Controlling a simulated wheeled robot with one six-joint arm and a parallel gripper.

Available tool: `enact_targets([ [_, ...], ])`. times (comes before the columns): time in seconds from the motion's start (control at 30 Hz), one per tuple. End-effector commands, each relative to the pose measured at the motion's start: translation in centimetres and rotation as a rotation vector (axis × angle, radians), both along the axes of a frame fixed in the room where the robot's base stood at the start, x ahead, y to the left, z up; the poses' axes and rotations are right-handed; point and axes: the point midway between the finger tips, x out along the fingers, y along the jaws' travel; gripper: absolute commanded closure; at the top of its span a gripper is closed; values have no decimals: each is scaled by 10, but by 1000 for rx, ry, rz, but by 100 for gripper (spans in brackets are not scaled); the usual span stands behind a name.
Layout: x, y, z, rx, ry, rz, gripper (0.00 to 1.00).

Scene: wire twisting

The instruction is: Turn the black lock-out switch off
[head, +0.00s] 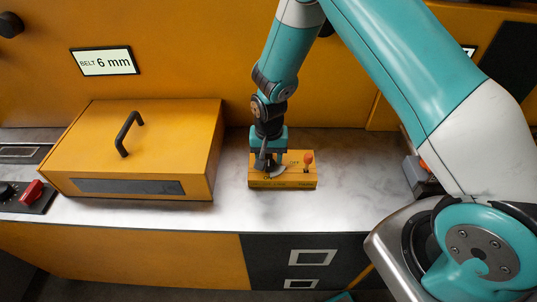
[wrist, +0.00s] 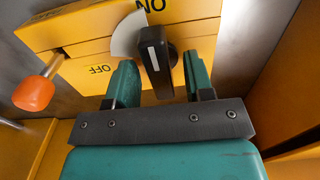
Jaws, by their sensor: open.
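The black lock-out switch (wrist: 154,62) is a knob with a white line on a yellow box (head: 300,184). In the wrist view its line points up toward the ON label (wrist: 150,5); the OFF label (wrist: 98,69) is to the left. My gripper (wrist: 158,78) is open, one teal finger on each side of the knob. In the head view my gripper (head: 268,162) points down over the left part of the box and hides most of the switch.
An orange-red-tipped lever (head: 308,159) stands on the right of the box and also shows in the wrist view (wrist: 34,93). A yellow cover with a black handle (head: 129,134) is to the left. A red switch (head: 32,193) is at the far left. The countertop (head: 360,165) right of the box is clear.

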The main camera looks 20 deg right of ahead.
Motion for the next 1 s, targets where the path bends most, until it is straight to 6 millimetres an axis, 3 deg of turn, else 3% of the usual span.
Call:
enact_targets([
  [0.3, 0, 0, -3, 0, 0, 0, 52],
  [0.5, 0, 0, -2, 0, 0, 0, 98],
  [0.53, 0, 0, -2, 0, 0, 0, 100],
  [1.0, 0, 0, -3, 0, 0, 106, 100],
])
